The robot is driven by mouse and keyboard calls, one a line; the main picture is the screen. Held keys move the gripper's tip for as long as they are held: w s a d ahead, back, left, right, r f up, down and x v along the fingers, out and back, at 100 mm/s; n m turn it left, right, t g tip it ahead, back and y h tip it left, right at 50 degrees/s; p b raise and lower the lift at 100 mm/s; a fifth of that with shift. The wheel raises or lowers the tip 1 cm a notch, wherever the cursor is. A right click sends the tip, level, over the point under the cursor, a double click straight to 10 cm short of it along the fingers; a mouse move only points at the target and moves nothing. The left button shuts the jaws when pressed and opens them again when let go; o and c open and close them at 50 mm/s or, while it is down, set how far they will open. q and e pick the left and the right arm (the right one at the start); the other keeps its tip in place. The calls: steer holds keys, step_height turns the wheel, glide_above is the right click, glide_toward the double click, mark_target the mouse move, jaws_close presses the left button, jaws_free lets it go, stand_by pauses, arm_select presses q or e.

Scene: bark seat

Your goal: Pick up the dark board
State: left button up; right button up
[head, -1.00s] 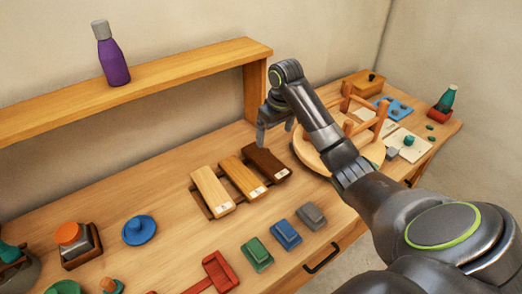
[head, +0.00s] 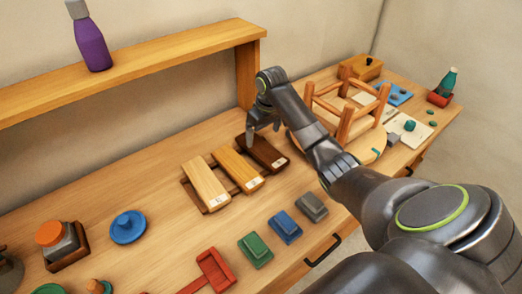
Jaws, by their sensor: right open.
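The dark board (head: 268,156) is the rightmost of three boards lying side by side on a low dark rack on the bench. An orange-brown board (head: 238,170) lies to its left, and a pale board (head: 205,184) lies left of that. My right gripper (head: 263,133) is open, pointing down at the far end of the dark board. One finger overlaps the board's far left corner in the picture; I cannot tell whether it touches. My left gripper is not in view.
A wooden stool frame (head: 345,125) on a round board stands right of my gripper. A raised shelf (head: 150,65) with a purple bottle (head: 90,38) runs behind. Blue (head: 285,227), green (head: 255,249) and grey (head: 312,206) blocks lie in front of the boards.

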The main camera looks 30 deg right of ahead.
mark_target(261, 148)
steer(key=shift+w+f+p, duration=0.2)
steer(key=shift+f+p, duration=0.05)
steer(key=shift+f, duration=0.9)
steer(key=shift+w+f+p, duration=0.2)
steer(key=shift+f, duration=0.9)
steer(key=shift+w+f+p, duration=0.2)
steer(key=shift+f+p, duration=0.05)
steer(key=shift+f, duration=0.9)
steer(key=c, duration=1.2)
